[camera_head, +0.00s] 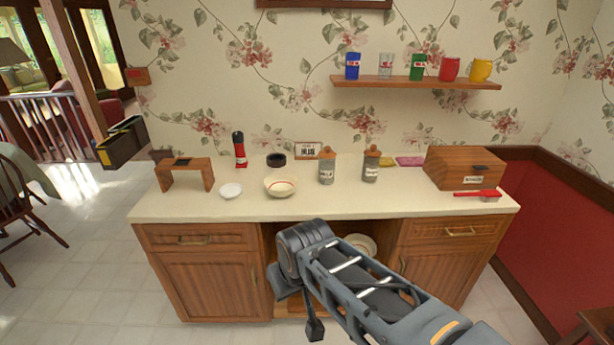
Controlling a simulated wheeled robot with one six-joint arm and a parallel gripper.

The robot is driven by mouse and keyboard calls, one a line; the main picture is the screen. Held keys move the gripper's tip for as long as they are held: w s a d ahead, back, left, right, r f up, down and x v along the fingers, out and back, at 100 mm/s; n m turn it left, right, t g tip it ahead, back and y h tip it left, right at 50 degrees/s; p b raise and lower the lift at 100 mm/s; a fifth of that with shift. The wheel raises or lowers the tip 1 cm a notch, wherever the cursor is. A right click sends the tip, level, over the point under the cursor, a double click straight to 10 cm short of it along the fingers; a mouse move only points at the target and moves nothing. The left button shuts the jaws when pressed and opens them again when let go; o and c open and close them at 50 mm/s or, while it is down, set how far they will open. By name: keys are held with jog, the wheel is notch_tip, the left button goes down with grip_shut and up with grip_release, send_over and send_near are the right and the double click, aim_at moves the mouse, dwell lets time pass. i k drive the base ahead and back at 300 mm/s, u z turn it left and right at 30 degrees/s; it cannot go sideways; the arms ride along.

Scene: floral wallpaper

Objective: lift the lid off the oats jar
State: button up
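Two grey jars with wooden, knobbed lids stand upright side by side on the counter: a left jar (326,172) with its lid (327,153), and a right jar (370,170) with its lid (371,151). Both lids are on. Each jar has a pale label too small to read, so I cannot tell which is the oats jar. My arm reaches in from the lower right and bends down in front of the counter. A dark end part of my gripper (315,328) hangs low before the open cabinet, apart from both jars. Its fingers cannot be made out clearly.
A bowl (280,188), a small white dish (231,191) and a wooden stand (185,164) are left of the jars. A wooden box (465,168) and a red-handled brush (478,195) are at right. A shelf (415,84) with cups hangs above. The counter before the jars is clear.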

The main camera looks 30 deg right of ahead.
aim_at(371, 152)
jog(key=u, duration=0.3)
jog(key=k, duration=0.55)
jog(key=z, duration=1.2)
